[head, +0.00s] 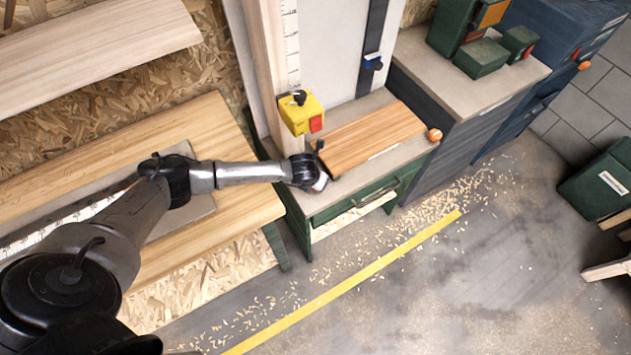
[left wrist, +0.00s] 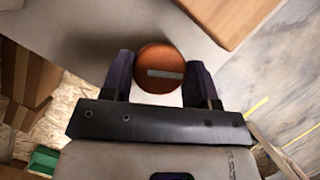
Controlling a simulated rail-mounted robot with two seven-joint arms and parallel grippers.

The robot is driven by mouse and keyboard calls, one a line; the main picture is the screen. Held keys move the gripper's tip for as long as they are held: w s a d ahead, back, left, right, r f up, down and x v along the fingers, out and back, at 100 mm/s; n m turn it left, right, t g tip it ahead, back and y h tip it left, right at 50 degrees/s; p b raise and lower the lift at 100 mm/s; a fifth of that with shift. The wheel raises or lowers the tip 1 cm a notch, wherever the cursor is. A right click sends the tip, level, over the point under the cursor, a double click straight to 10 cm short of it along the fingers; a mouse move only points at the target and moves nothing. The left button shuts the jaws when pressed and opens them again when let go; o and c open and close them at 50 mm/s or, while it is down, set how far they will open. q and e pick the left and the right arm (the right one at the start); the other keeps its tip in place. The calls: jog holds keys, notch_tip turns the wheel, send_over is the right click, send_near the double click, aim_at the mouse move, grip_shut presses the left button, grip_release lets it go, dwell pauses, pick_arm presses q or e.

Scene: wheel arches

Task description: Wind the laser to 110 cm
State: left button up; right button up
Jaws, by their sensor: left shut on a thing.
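The yellow box (head: 301,113), seemingly the laser, with a red face and a black knob on top, sits on an upright wooden post. A white scale strip (head: 291,45) with dark marks runs up this post; its figures are too small to read. My left gripper (head: 318,167) is low in front of the post, below the yellow box. In the left wrist view its two dark fingers (left wrist: 160,78) are shut on a round orange knob (left wrist: 160,56) with a grey bar across its face. The gripper hides this knob in the head view. My right gripper is not in view.
A wooden board (head: 372,138) lies on the green bench right of my gripper, with another orange knob (head: 435,135) at its corner. A blue slider (head: 372,62) sits on a dark rail behind. Green boxes (head: 482,57) stand further right. The floor in front is open, with shavings.

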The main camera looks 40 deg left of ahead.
pick_arm(q)
jog(key=m+h+b, duration=0.1)
jog(key=m, duration=0.3)
jog(key=shift+a+h+b, duration=0.1)
jog(key=shift+h+b, duration=0.3)
jog(key=shift+m, duration=0.4)
jog(key=o, duration=0.7)
jog(key=shift+c, duration=0.2)
jog(key=shift+s+r, duration=0.1)
jog(key=shift+r, duration=0.2)
jog(key=p+v, duration=0.1)
jog(key=v, duration=0.6)
